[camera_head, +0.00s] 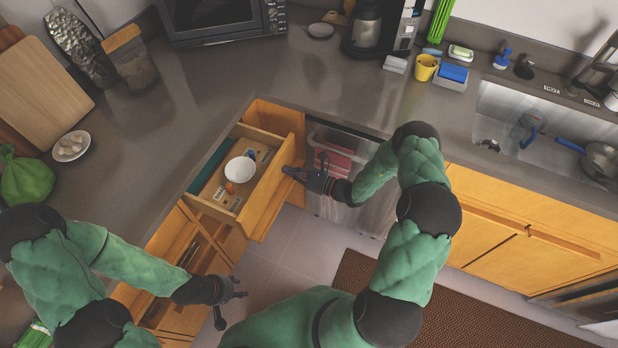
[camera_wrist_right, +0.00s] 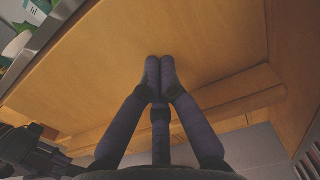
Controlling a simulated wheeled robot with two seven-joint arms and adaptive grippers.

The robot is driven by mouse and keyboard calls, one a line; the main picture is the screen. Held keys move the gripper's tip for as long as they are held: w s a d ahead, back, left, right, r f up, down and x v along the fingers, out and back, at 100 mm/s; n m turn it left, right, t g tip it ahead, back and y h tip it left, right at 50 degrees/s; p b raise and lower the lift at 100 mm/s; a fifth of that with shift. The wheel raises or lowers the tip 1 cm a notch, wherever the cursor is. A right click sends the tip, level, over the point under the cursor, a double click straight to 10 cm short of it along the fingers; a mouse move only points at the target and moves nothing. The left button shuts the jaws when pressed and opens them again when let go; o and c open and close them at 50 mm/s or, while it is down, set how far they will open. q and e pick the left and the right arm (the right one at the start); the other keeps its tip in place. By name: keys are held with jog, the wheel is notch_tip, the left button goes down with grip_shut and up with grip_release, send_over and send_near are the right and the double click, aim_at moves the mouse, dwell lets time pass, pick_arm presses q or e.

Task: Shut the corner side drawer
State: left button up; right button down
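The corner side drawer (camera_head: 268,195) is pulled out below the worktop corner. Inside it are a white bowl (camera_head: 240,169), a small orange item (camera_head: 229,187) and some flat boxes. My right gripper (camera_head: 287,171) is at the drawer's right side, by its wooden front. In the right wrist view the right gripper's fingers (camera_wrist_right: 160,62) are together with nothing between them, pointing at the broad wooden panel (camera_wrist_right: 210,45); I cannot tell whether they touch it. My left gripper (camera_head: 236,306) hangs with its fingers spread and empty, below and apart from the drawer.
Wooden cabinet fronts (camera_head: 188,250) lie left of the drawer. A dishwasher-like unit (camera_head: 342,160) with red items stands right of it. The worktop (camera_head: 190,95) runs above. A sink (camera_head: 545,125) is at the right, and a brown mat (camera_head: 450,315) lies on the floor.

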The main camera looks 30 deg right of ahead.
aim_at(255, 157)
jog(key=b+x, duration=0.4)
jog(key=x, duration=1.7)
jog(key=shift+f, duration=0.1)
pick_arm(q)
notch_tip(255, 157, down, 4)
jog(key=shift+f, duration=0.25)
pick_arm(e)
jog(key=shift+s, duration=0.1)
